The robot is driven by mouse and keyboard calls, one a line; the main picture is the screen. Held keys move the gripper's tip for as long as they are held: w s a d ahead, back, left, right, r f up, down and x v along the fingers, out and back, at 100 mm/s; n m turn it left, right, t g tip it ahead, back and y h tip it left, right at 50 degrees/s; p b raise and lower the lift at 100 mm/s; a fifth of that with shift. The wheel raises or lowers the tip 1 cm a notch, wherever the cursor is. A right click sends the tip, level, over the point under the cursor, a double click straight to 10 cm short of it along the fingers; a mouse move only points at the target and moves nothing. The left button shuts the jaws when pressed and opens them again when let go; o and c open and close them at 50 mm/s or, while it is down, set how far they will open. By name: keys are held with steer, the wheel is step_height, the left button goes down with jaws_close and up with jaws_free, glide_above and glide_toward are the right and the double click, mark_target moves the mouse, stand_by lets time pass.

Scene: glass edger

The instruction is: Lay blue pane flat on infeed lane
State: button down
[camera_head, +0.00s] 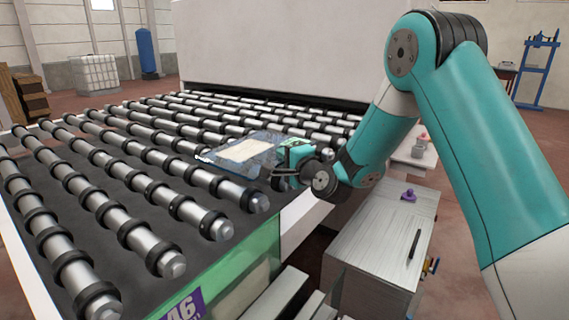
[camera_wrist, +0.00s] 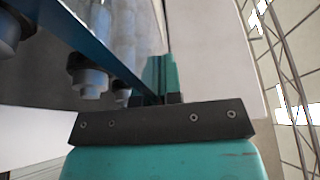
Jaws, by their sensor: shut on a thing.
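The blue pane (camera_head: 225,160) is a thin see-through sheet with a pale patch in its middle. In the head view it lies roughly level over the near right end of the roller lane (camera_head: 150,180). My gripper (camera_head: 284,165) is shut on its right edge. In the wrist view the pane (camera_wrist: 108,62) shows edge-on as a dark blue strip running into my gripper (camera_wrist: 158,92), with rollers (camera_wrist: 92,75) close by. I cannot tell whether the pane touches the rollers. The far finger is partly hidden.
A big pale machine housing (camera_head: 270,50) stands behind the rollers. A grey cabinet (camera_head: 385,235) with a purple item (camera_head: 408,195) and a dark tool (camera_head: 414,243) on top stands right of the lane. The rollers left of the pane are bare.

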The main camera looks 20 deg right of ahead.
mark_target(276, 177)
steer(key=shift+r, duration=0.15)
step_height(276, 177, down, 7)
steer(key=b, duration=0.6)
stand_by(0.3)
steer(key=shift+f+b, duration=0.55)
steer(key=shift+b, duration=0.25)
stand_by(0.7)
steer(key=c, duration=1.2)
jaws_free()
steer(key=shift+s, duration=0.1)
steer(key=shift+f, duration=0.1)
steer(key=shift+f, duration=0.2)
steer(key=shift+s+b, duration=0.1)
steer(key=shift+b, duration=0.25)
steer(key=shift+s+d+b, duration=0.25)
steer(key=shift+s+b, duration=1)
steer(key=shift+s, duration=0.05)
steer(key=shift+s+d+b, duration=0.25)
steer(key=shift+s+b, duration=1)
steer(key=shift+s, duration=0.05)
steer(key=shift+s+d+b, duration=0.15)
steer(key=shift+s+b, duration=0.55)
steer(key=shift+s, duration=0.2)
steer(key=shift+s+d+b, duration=0.2)
steer(key=shift+s+b, duration=0.45)
steer(key=shift+s, duration=0.3)
steer(key=shift+s+d+b, duration=0.15)
steer(key=shift+s+b, duration=0.55)
steer(key=shift+s, duration=0.2)
